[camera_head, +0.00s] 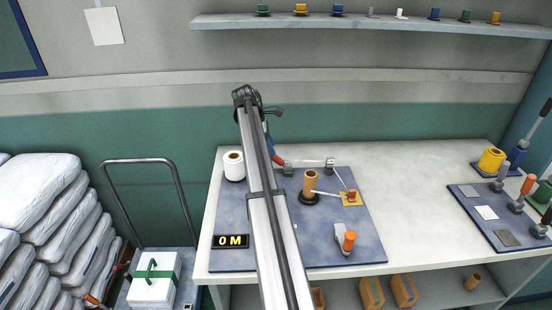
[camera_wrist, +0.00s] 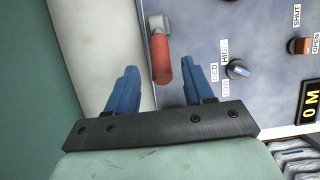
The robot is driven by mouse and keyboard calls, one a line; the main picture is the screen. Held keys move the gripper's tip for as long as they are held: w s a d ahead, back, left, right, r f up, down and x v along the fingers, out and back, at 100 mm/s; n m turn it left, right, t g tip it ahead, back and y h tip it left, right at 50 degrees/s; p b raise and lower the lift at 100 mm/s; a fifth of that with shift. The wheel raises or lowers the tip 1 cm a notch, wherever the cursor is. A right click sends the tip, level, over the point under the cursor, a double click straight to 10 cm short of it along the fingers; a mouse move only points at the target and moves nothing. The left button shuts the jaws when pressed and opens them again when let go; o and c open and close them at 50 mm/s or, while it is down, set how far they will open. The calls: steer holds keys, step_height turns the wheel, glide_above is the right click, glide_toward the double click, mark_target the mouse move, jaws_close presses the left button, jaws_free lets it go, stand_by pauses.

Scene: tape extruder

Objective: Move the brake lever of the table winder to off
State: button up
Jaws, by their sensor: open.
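The table winder's blue-grey panel (camera_head: 352,222) lies on the white table. A lever with a red handle (camera_wrist: 161,62) and a grey hub (camera_wrist: 158,24) is mounted on it; no label for it is readable. Its red handle also shows in the head view (camera_head: 278,160). My gripper (camera_wrist: 158,75) is open, with one blue finger on each side of the red handle in the wrist view. I cannot tell whether the fingertips reach down around it. In the head view my gripper (camera_head: 270,150) is at the panel's back edge, partly hidden by my arm.
The panel carries a white roll (camera_head: 233,165), a brown core (camera_head: 310,183), an orange-handled lever (camera_head: 347,240) and a "0 M" display (camera_head: 231,241). Another lever panel (camera_head: 496,214) lies right; bare table lies between.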

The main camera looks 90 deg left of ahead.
mark_target(276, 163)
steer(key=x, duration=0.6)
steer(key=shift+w+f, duration=0.1)
steer(key=shift+f, duration=0.15)
steer(key=shift+c, duration=0.5)
jaws_close()
